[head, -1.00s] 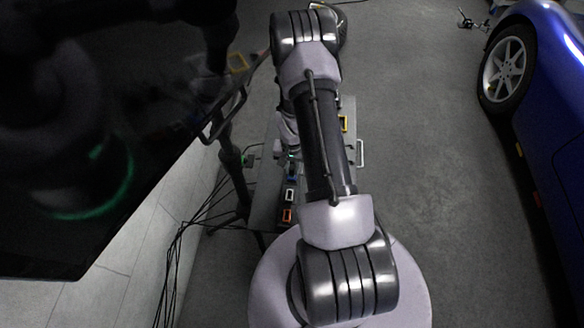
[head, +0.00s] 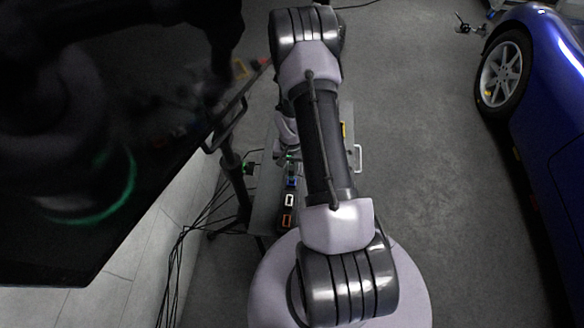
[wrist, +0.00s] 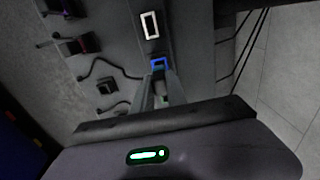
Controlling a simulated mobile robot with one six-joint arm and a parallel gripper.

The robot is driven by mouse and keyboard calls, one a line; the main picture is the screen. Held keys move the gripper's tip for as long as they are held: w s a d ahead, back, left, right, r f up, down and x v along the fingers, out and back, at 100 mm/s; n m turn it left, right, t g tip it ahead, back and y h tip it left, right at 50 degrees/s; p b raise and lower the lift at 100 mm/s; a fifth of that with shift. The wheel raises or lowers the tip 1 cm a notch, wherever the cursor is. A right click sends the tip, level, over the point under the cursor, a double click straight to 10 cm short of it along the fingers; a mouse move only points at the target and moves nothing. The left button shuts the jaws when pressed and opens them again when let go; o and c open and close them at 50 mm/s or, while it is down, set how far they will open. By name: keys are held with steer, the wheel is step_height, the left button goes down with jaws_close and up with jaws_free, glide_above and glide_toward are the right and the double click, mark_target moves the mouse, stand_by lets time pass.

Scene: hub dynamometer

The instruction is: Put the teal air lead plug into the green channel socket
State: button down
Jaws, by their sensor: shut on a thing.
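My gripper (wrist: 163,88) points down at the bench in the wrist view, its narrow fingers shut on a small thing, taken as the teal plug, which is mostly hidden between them. A small greenish patch (head: 290,159) shows beside my arm in the head view. I cannot tell whether it is the green socket or the plug. The blue-framed socket (wrist: 158,62) lies just past the fingertips, and the white-framed socket (wrist: 150,25) is farther up the same row. Whether the plug touches a socket cannot be seen.
An orange-framed socket (head: 287,220) sits at the near end of the row. Dark blocks with leads (wrist: 80,45) and a loose cable (wrist: 97,66) lie left in the wrist view. A large dark screen (head: 90,130) stands left; a blue car (head: 550,110) is right.

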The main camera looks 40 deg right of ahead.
steer(key=s+d, duration=0.5)
steer(key=s, duration=0.1)
stand_by(0.7)
steer(key=shift+d, duration=0.1)
steer(key=w+d+b, duration=0.2)
steer(key=w+d, duration=0.2)
steer(key=d, duration=0.1)
steer(key=shift+w+d, duration=0.35)
steer(key=shift+w, duration=0.05)
stand_by(0.4)
steer(key=w+a+b, duration=0.1)
steer(key=w+a, duration=0.4)
steer(key=w, duration=0.1)
steer(key=shift+a+b, duration=0.15)
steer(key=shift+b, duration=0.2)
stand_by(0.4)
